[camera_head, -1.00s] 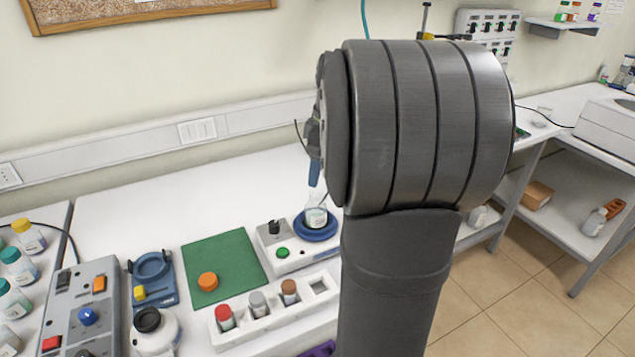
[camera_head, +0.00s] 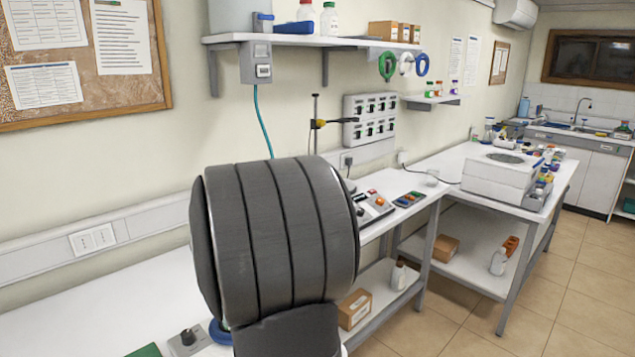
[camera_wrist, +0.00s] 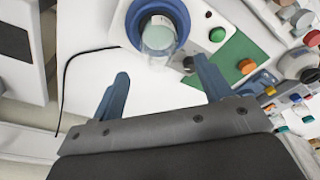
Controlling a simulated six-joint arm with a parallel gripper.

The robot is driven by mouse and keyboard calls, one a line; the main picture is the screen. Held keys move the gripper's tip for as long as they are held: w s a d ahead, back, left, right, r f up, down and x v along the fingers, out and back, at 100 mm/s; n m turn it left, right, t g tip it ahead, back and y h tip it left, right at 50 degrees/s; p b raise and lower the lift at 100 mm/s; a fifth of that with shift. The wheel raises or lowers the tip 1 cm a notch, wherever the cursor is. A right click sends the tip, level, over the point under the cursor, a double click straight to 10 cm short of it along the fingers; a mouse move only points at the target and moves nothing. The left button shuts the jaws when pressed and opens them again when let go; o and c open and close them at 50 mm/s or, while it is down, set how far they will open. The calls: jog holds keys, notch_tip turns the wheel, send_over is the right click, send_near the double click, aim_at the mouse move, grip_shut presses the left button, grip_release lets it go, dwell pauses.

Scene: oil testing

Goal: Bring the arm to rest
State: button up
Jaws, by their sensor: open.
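My gripper (camera_wrist: 161,88) shows in the wrist view with its two blue fingers spread apart and nothing between them. Past the fingertips, a clear glass vessel (camera_wrist: 159,36) with pale contents stands in the round blue holder (camera_wrist: 180,12) of a white device. The vessel is apart from the fingers. In the head view my dark grey arm covers the lower middle and hides my gripper and the vessel. Only a bit of the blue holder (camera_head: 219,333) shows at the arm's left edge.
A green mat (camera_wrist: 240,52) with an orange cap (camera_wrist: 247,66) lies beside the device. A control box with buttons (camera_head: 374,207) and a stand (camera_head: 315,125) are behind my arm. A wall shelf (camera_head: 310,42) hangs above. The bench at left (camera_head: 120,290) is bare.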

jog(key=f, duration=0.3)
jog(key=a+f, duration=0.1)
jog(key=f, duration=0.1)
jog(key=shift+f, duration=0.3)
jog(key=shift+d+r, duration=0.1)
jog(key=shift+r, duration=1.7)
jog(key=shift+f, duration=0.1)
